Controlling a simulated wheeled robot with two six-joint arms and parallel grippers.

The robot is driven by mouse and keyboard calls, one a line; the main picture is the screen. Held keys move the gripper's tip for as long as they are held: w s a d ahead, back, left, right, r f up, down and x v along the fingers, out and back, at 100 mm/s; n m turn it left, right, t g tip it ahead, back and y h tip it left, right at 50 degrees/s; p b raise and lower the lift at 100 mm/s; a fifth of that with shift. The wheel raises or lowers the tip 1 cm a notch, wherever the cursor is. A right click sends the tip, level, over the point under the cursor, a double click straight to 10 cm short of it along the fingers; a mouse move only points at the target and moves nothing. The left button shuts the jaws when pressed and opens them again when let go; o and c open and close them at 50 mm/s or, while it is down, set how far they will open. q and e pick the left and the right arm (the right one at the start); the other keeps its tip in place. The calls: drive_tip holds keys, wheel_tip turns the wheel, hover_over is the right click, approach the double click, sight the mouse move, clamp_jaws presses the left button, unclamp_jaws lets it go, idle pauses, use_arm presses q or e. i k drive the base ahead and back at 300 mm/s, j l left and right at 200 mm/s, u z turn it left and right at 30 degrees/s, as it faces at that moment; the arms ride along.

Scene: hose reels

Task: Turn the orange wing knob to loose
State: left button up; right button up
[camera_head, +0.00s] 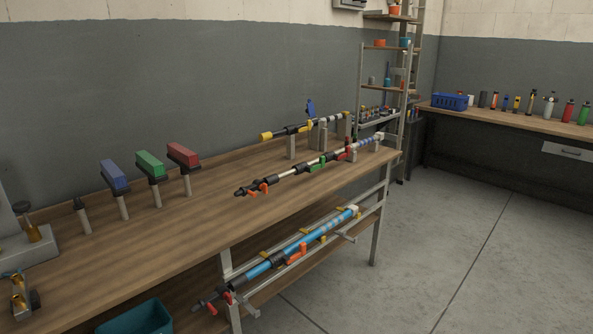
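No gripper of mine shows in the head view. Several long rod-like assemblies lie at the bench's right part.
The wooden bench (190,215) runs along the grey wall. Blue (115,175), green (151,163) and red (183,154) blocks stand on posts. A teal bin (138,318) sits low in front. The floor (450,240) at right is clear.

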sight(263, 187)
drive_tip(key=i+l+u, duration=0.3)
drive_tip(key=i+l, duration=0.8)
drive_tip(key=i, duration=0.15)
